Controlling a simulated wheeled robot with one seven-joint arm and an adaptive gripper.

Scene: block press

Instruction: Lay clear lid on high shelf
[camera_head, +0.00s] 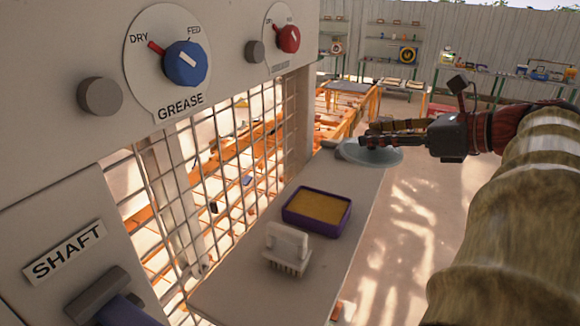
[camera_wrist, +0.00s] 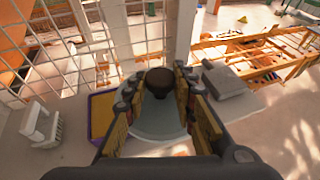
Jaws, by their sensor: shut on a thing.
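The clear lid (camera_head: 385,157) is a round, see-through disc at the far end of the pale ledge, partly past its right edge in the picture. My gripper (camera_head: 366,140) is shut on the lid's knob. In the wrist view the dark round knob (camera_wrist: 160,80) sits between the fingertips of my gripper (camera_wrist: 159,82), with the clear disc (camera_wrist: 155,122) below it. I cannot tell whether the lid touches the ledge or hangs above it. I cannot tell which surface is the high shelf.
A purple tray (camera_head: 317,223) with yellow filling and a white brush (camera_head: 287,250) stand on the ledge (camera_head: 240,285). A wire mesh (camera_head: 225,150) and a panel with a blue knob (camera_head: 185,63) border it. A grey block (camera_wrist: 226,80) is right of the lid.

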